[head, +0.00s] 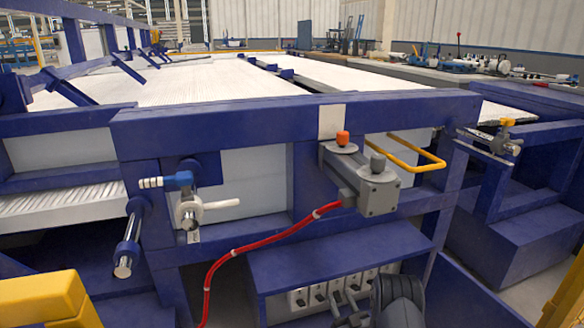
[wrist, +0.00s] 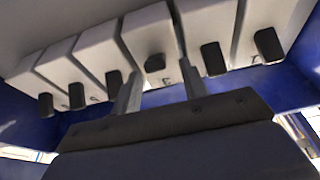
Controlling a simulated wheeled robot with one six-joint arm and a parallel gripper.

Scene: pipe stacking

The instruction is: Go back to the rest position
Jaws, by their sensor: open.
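My gripper (head: 345,304) is low in the head view, in front of a row of white switch boxes (head: 300,300) under the blue frame. My dark wrist is beside it at the bottom edge. In the wrist view my gripper (wrist: 158,84) has two grey fingers spread apart with nothing held between them. A dark knob (wrist: 155,63) on one white box shows between and just beyond the fingertips. I cannot tell whether a finger touches a box.
A grey control box (head: 365,185) with an orange button (head: 342,138) sits above. A red cable (head: 265,243) hangs from it to the lower left. A yellow handle (head: 420,152) sticks out at right. A valve with a white lever (head: 205,207) and blue beams (head: 290,112) stand around.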

